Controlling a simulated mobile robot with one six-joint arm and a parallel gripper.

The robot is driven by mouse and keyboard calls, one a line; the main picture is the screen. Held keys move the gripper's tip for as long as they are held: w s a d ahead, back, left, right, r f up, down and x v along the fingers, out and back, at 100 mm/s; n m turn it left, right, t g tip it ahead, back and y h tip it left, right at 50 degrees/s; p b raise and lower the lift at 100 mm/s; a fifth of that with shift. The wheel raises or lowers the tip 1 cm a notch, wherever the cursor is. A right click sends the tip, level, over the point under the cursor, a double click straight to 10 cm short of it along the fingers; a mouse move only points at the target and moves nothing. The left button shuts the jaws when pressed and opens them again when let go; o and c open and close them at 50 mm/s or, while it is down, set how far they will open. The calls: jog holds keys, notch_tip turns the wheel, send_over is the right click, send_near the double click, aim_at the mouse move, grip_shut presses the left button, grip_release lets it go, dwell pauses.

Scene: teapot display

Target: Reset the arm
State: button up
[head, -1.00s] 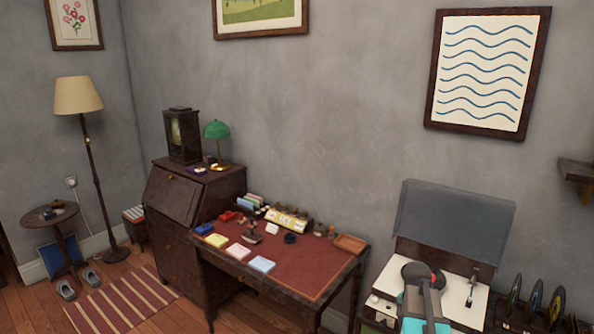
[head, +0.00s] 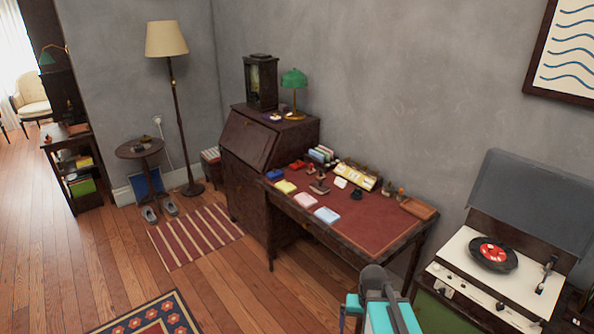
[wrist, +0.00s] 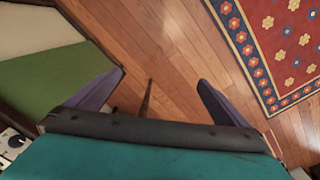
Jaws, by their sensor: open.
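My gripper (wrist: 158,98) shows in the wrist view with its two purple-grey fingers spread apart. It is open, with nothing between the fingers but the wooden floor (wrist: 150,40) below. In the head view my arm, teal and grey, shows at the bottom centre, in front of the desk and left of the record player (head: 462,265). The fingertips cannot be made out in the head view. The record player's lid is up, and a black record with a red label (head: 493,253) lies on it.
The writing desk (head: 385,232) with a red top holds several small items. A tall bureau (head: 250,150) stands left of it. A floor lamp (head: 167,40), a striped rug (head: 195,235) and a patterned rug (head: 150,318) are further left. Open wooden floor lies at left.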

jog(key=s+a+f+n, duration=0.1)
jog(key=s+a+n, duration=0.1)
jog(key=a, duration=0.3)
jog(key=s+f+g+b, duration=0.5)
jog(key=s+f+b, duration=0.5)
jog(key=s+f, duration=1.5)
notch_tip(320, 180, down, 3)
jog(key=shift+d+f+g, duration=0.2)
jog(key=shift+d+g, duration=0.15)
jog(key=shift+g, duration=0.05)
